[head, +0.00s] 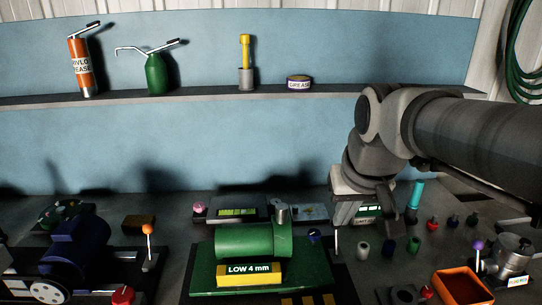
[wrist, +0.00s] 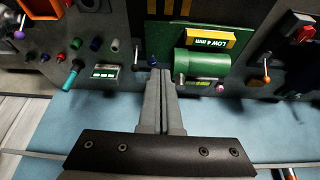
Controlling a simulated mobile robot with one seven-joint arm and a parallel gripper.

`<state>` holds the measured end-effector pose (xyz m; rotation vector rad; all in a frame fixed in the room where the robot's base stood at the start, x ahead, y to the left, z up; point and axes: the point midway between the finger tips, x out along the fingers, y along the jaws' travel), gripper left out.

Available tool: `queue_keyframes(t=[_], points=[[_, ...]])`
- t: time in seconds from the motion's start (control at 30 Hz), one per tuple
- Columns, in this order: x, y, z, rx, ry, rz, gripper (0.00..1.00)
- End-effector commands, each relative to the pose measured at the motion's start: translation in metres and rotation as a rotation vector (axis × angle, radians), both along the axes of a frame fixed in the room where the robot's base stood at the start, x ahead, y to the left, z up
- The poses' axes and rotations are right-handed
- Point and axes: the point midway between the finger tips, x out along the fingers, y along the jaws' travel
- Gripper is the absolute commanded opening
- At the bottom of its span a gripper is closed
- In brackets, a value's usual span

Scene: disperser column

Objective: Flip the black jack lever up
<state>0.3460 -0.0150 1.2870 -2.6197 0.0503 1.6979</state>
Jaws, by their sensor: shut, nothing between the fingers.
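I cannot make out for sure which part is the black jack lever. A small dark blue-black knob (head: 313,235) stands at the right end of a green cylinder (head: 245,241) on a green base (head: 205,276). It also shows in the wrist view (wrist: 152,60), right at my fingertips; contact cannot be told. My gripper (head: 336,250) points down just right of this knob in the head view. Its fingers are together and empty in the wrist view (wrist: 153,74). The fingers may hide part of the lever.
A yellow "LOW 4 mm" block (head: 249,274) is in front of the cylinder. An orange-knobbed lever (head: 148,230) is left, a purple-knobbed one (head: 478,245) right. A display unit (head: 370,210) and several small pegs (head: 388,247) crowd the right. A shelf (head: 200,92) runs behind.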

Motion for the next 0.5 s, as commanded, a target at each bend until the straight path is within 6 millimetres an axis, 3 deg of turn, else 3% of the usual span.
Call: queue_keyframes(t=[0.5], points=[[0.112,-0.026,-0.003,0.001,0.074,-0.039,0.00]])
